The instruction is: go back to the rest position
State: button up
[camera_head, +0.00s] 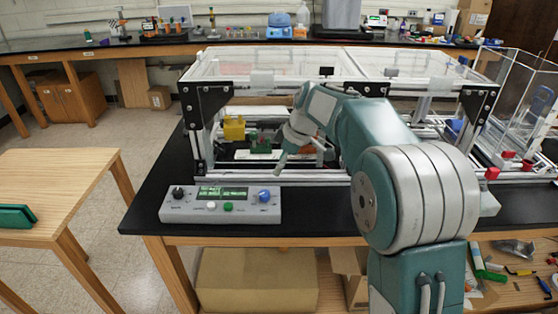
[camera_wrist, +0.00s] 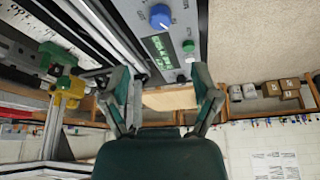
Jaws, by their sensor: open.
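My arm reaches from the right over the black table into the front opening of the extrusion frame (camera_head: 197,140). My gripper (camera_head: 298,158) is small and partly hard to make out in the head view, behind the control box. In the wrist view my gripper (camera_wrist: 164,88) has its two fingers spread wide, with nothing between them. The grey control box (camera_head: 220,205) with blue knob and green display sits on the table's front edge. In the wrist view the control box (camera_wrist: 178,40) appears at the top, beyond the fingertips.
A clear lid (camera_head: 300,64) covers the frame. A yellow block (camera_head: 234,128) stands inside at the left; it also shows in the wrist view (camera_wrist: 72,90). A clear open box (camera_head: 520,100) stands at the right. A wooden table (camera_head: 60,190) is at the left, with bare floor between.

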jog(key=s+d+r+m+t+h, duration=0.1)
jog(key=s+d+r+m, duration=0.3)
jog(key=s, duration=0.5)
jog(key=s+d+r+m+t+h, duration=0.1)
jog(key=s+d+r+m, duration=0.25)
jog(key=s, duration=0.55)
jog(key=s+d+f+m+t+h, duration=0.1)
jog(key=s+d+f+m, duration=0.1)
jog(key=s, duration=0.5)
jog(key=s+d+f+m+t+h, duration=0.1)
jog(key=s+d+f+m, duration=0.2)
jog(key=s+m, duration=0.2)
jog(key=s, duration=0.3)
jog(key=shift+s+f, duration=0.15)
jog(key=shift+s, duration=0.05)
jog(key=shift+w, duration=0.15)
